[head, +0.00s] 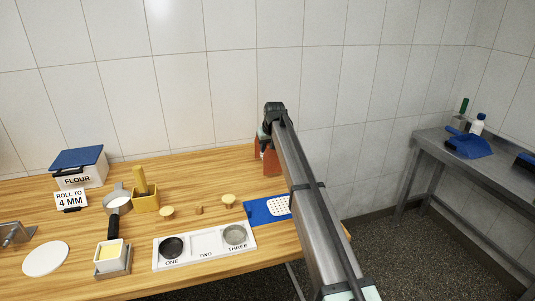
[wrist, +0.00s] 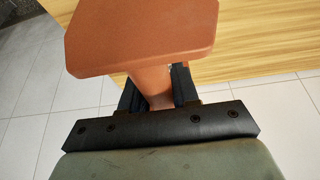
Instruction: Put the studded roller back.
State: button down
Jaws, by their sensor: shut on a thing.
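My gripper (wrist: 157,92) is shut on an orange-brown piece (wrist: 140,38) in the wrist view. Its black fingers are on either side of the piece's narrow neck, and a broad flat part spreads out beyond them. In the head view orange-brown parts (head: 272,166) show beside the end of my arm, near the table's back right edge. I cannot tell whether this piece belongs to the studded roller; no studs show on it. My arm hides much of this area, including the fingertips.
A blue board (head: 257,211) with a white dotted sheet (head: 279,206) lies partly behind my arm. A white tray (head: 206,254) holds a dark and a grey round piece. A flour bin (head: 80,168), a yellow holder (head: 145,190) and small wooden pieces stand to the left. A grey side table (head: 445,150) is at right.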

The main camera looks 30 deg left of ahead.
jog(key=shift+f, duration=1.4)
jog(key=shift+f, duration=0.15)
jog(key=c, duration=0.8)
grip_release()
jog(key=shift+c, duration=0.2)
jog(key=v, duration=1.3)
jog(key=shift+s+d+r, duration=0.15)
jog(key=shift+d+r, duration=0.1)
